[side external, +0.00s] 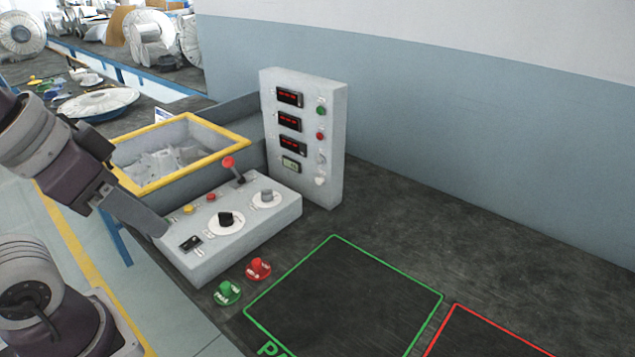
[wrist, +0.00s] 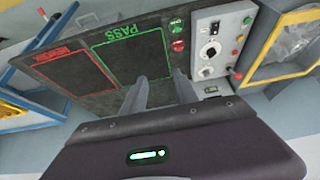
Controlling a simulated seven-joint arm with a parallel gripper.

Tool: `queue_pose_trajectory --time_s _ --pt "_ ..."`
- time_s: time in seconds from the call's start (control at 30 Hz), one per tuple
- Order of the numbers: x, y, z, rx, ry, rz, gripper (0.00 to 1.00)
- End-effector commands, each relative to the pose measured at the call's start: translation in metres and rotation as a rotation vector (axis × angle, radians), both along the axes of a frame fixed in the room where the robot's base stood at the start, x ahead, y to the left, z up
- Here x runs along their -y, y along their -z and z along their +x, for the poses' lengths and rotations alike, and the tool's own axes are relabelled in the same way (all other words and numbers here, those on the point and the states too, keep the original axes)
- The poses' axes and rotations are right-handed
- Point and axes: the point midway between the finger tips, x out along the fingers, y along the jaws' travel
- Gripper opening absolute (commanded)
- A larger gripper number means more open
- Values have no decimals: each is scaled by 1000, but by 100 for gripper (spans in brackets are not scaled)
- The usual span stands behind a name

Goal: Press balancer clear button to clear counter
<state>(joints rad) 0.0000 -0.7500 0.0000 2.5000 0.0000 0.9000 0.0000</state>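A grey upright panel (side external: 335,125) stands on the bench with three red-lit displays, one small grey display (side external: 291,164), and a column with a green button (side external: 321,111), a red button (side external: 320,136) and pale controls below. In front, a grey control box (side external: 215,262) carries a yellow button (side external: 188,209), a small red button (side external: 211,197), a black knob (side external: 226,219), a grey knob (side external: 266,196) and a red-tipped lever (side external: 229,162). I cannot read which control is the balancer clear. My gripper (wrist: 160,76) is open and empty; in the side view (side external: 160,232) its fingers are by the box's left end.
Green (side external: 228,291) and red (side external: 259,268) round buttons sit on the bench before the box. A yellow-rimmed bin (side external: 215,128) is behind it. Green PASS (side external: 440,296) and red (side external: 457,306) outlined areas are empty. A blue-grey wall (side external: 470,120) bounds the back.

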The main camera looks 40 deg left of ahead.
Motion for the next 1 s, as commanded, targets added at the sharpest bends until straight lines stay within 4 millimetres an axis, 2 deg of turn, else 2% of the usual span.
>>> queue_pose_trajectory --time_s 0.03,0.17,1.0 --pt "0 0 0 0 0 0 25" --pt "0 0 0 0 0 0 0" --pt "0 0 0 0 0 0 0"
